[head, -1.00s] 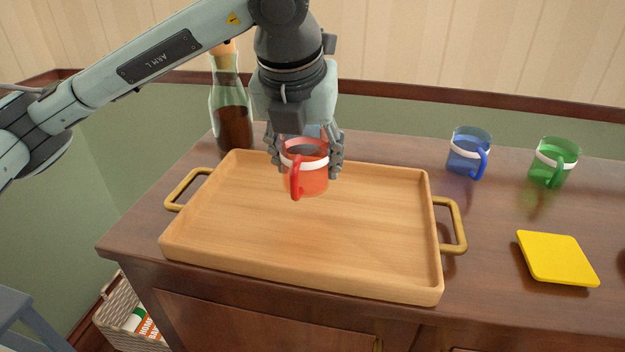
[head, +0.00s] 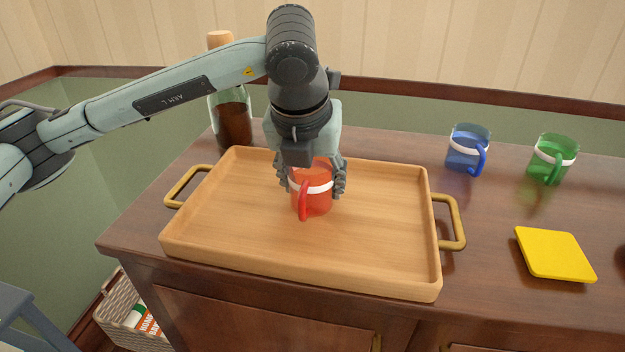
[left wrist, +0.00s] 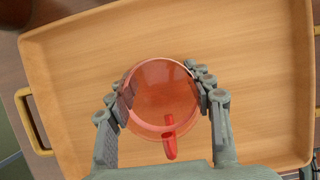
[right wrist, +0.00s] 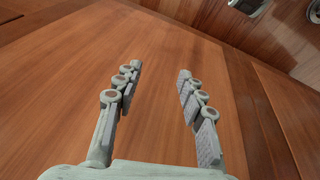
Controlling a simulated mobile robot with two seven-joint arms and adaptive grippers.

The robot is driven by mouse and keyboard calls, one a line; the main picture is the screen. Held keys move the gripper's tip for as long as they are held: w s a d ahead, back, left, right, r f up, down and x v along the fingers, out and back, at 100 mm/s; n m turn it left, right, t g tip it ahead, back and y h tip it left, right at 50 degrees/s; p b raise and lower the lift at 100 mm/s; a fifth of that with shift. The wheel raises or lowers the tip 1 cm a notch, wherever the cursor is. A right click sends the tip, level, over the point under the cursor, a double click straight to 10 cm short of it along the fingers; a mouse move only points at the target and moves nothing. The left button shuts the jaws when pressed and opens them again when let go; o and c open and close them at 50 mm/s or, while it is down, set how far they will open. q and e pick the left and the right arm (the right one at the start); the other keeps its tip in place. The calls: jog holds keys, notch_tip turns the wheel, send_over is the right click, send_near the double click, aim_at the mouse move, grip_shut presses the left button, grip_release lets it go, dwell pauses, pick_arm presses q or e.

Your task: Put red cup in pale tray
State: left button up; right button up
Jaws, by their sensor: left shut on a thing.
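The red cup (head: 313,197) is see-through with a white band, and its handle faces the front. My left gripper (head: 312,182) is shut on it, a finger on each side. The cup is upright over the middle of the pale wooden tray (head: 230,225); I cannot tell whether its base touches the tray floor. In the left wrist view the cup (left wrist: 160,95) is between the fingers, with the tray floor (left wrist: 90,60) around it. My right gripper (right wrist: 158,95) shows only in the right wrist view, open and empty, with a wooden surface beyond it.
The tray has brass handles (head: 455,222) at both ends and stands on a dark wooden cabinet (head: 490,300). A blue cup (head: 466,150), a green cup (head: 552,158) and a yellow square (head: 554,254) are at the right. A bottle (head: 231,115) stands behind the tray's left corner.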

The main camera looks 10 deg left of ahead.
aim_at(305, 182)
pick_arm(q)
jog(key=o, duration=1)
jog(key=shift+o, duration=1.3)
pick_arm(e)
jog(key=shift+s+d, duration=0.4)
jog(key=shift+s, duration=0.1)
jog(key=shift+w+r, duration=0.1)
jog(key=shift+r, duration=0.05)
pick_arm(q)
jog(key=shift+r, duration=0.15)
jog(key=shift+s+r, duration=0.15)
jog(key=shift+r, duration=0.2)
jog(key=v, duration=1.1)
jog(key=shift+s, duration=0.1)
pick_arm(e)
jog(key=shift+w+a+f, duration=0.15)
jog(key=shift+a+f, duration=0.1)
jog(key=shift+f, duration=0.1)
